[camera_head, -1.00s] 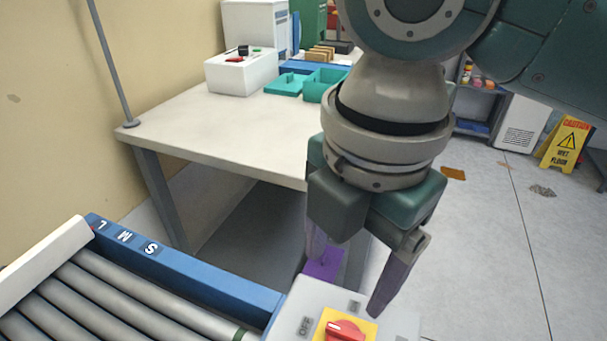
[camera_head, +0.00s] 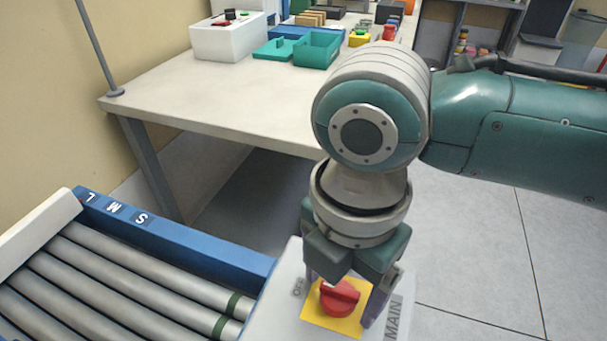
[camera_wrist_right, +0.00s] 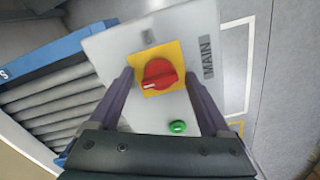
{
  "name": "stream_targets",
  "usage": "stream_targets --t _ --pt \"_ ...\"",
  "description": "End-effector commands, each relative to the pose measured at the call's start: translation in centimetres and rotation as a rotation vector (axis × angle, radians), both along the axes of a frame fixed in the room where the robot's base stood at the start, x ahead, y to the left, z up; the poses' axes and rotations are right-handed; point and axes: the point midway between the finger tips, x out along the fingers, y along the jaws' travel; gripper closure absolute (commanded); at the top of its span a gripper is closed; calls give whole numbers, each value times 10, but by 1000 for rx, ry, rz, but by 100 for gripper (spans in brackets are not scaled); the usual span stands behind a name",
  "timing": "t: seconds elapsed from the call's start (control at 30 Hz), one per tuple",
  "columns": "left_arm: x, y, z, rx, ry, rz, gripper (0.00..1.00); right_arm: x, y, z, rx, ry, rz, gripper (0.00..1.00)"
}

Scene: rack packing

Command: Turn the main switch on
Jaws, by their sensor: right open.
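The main switch is a red rotary knob (camera_head: 339,297) on a yellow plate (camera_head: 350,322), set on a light grey box (camera_head: 268,318) marked "MAIN" and "OFF". It also shows in the right wrist view as a red knob (camera_wrist_right: 158,74), with a white mark on its left end. My right gripper (camera_head: 345,300) is open above the box, its purple fingers on either side of the knob. In the right wrist view its fingers (camera_wrist_right: 163,90) stand apart with the knob between and just beyond them; I cannot tell whether they touch it. My left gripper is not in view.
A green button (camera_wrist_right: 177,127) sits on the same box. A roller conveyor (camera_head: 130,285) with a blue rail lies to the left. A table (camera_head: 215,110) behind holds a white box (camera_head: 228,40) and teal trays (camera_head: 318,50). Open floor lies right.

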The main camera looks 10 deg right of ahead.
Motion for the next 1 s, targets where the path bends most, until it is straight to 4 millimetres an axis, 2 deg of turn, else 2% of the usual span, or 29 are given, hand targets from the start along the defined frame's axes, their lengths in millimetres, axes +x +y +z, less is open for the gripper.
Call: stream_targets --t 0.07,0.77,1.0 --pt "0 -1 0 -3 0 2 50 0 0 0 0 0 0 21" --pt "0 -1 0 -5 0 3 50 0 0 1 0 0 -1 100" --pt "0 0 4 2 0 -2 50 0 0 2 0 1 -20 100"
